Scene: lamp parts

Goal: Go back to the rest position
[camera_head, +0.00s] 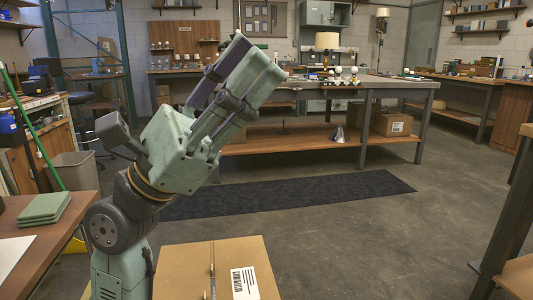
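My gripper (257,62) is raised in the left middle of the head view, with its fingers pointing up and to the right. It is close to the camera and seen from an angle at which the gap between the fingertips is unclear. I see no object held in it. A lamp with a beige shade (327,41) stands on the far workbench (400,84), well beyond my gripper. Small white round parts (345,71) sit on that bench near the lamp. A grey metal cone (340,134) stands on its lower shelf.
A cardboard box (255,252) is in front, right of my arm's base. A wooden table (72,222) with stacked green pads (45,207) is at the left, near my arm. A dark mat (300,193) lies on the floor. Open floor extends to the right.

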